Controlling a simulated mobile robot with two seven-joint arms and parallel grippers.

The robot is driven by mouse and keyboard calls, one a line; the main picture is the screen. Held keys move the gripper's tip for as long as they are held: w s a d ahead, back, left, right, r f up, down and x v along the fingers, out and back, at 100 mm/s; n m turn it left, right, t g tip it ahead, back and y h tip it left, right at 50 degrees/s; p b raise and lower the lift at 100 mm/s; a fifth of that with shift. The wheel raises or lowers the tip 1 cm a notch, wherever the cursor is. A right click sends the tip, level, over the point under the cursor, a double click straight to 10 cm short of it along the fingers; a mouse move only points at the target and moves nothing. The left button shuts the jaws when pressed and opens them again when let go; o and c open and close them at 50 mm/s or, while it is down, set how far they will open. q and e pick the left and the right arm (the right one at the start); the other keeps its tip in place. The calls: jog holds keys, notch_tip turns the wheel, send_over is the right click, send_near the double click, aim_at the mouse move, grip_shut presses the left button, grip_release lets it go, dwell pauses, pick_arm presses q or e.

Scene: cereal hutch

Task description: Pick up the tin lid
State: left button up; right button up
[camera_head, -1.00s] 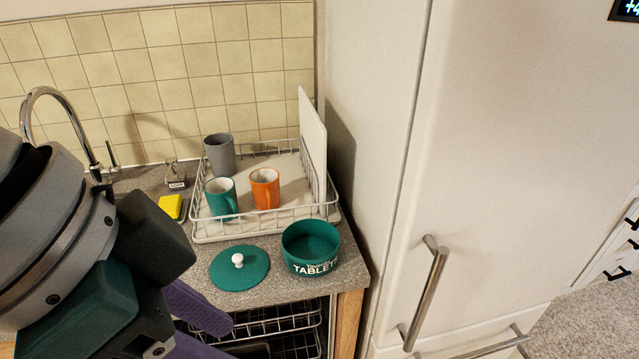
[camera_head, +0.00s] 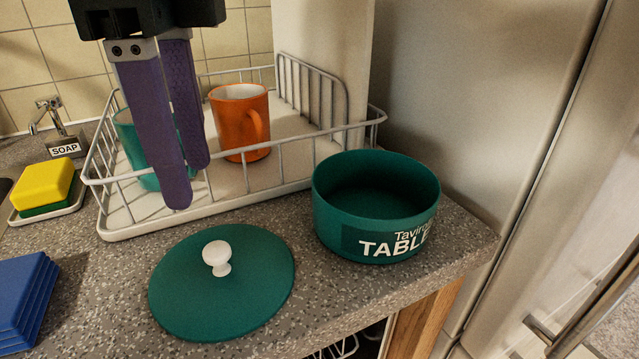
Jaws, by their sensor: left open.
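The tin lid (camera_head: 255,295) is a flat green disc with a white knob (camera_head: 217,256) on top. It lies on the speckled counter in the lower middle of the head view, knob up. The open green tin (camera_head: 375,210), lettered "TABLE...", stands to its right, apart from it. My left gripper (camera_head: 187,185) comes down from the top with its purple fingers pointing downward. It is open and empty, above and behind the lid, in front of the dish rack as seen. It hides part of the teal mug. My right gripper is not in view.
A wire dish rack (camera_head: 220,201) behind the lid holds an orange mug (camera_head: 240,125) and a teal mug (camera_head: 135,150). A yellow sponge (camera_head: 43,185), soap dispenser (camera_head: 62,140) and blue stack (camera_head: 22,300) are at left. The fridge (camera_head: 470,90) stands at right. The counter's front edge is close to the lid.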

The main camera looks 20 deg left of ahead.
aim_at(214, 248)
pick_arm(q)
jog(key=f, duration=0.3)
jog(key=f+b, duration=0.1)
jog(key=f, duration=0.1)
jog(key=f+b, duration=0.1)
jog(key=f, duration=0.2)
jog(key=shift+d+f, duration=0.35)
jog(key=shift+d, duration=0.05)
jog(key=shift+f, duration=0.25)
grip_shut()
